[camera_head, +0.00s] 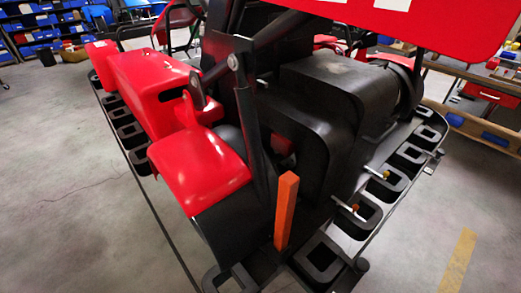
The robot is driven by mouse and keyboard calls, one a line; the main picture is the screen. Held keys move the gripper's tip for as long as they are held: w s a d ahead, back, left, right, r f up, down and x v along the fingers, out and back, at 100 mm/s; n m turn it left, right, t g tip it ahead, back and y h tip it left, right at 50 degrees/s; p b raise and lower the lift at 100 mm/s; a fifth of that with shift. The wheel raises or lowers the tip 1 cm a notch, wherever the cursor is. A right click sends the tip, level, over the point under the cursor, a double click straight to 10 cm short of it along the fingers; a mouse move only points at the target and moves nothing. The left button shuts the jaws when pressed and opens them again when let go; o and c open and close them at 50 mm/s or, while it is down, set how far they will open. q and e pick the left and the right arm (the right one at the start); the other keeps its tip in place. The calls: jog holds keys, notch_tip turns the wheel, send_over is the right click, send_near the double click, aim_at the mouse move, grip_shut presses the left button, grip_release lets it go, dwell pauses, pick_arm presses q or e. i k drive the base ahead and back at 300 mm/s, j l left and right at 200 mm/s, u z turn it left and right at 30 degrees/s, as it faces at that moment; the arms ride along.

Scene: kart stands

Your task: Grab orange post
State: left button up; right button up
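The orange post (286,211) stands nearly upright at the near end of the kart stand, in the lower middle of the head view. It is a plain square-sided bar, and its lower end reaches down among the dark frame parts. The black frame (322,258) of the stand lies just to its right and below it. No gripper of mine shows in the head view, so I cannot see where either one is relative to the post.
A red kart body (200,166) and black seat (310,140) crowd close behind the post. A red panel (440,22) hangs at the upper right. A workbench (480,90) stands at the right, shelves with blue bins (35,38) at the far left. Grey floor is open on both sides.

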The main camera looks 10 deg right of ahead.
aim_at(289, 182)
jog(key=k+l+z, duration=0.15)
jog(key=k+z, duration=0.3)
jog(key=k+l+z, duration=0.25)
jog(key=z, duration=0.2)
jog(key=k+l+z, duration=0.45)
jog(key=i, duration=0.1)
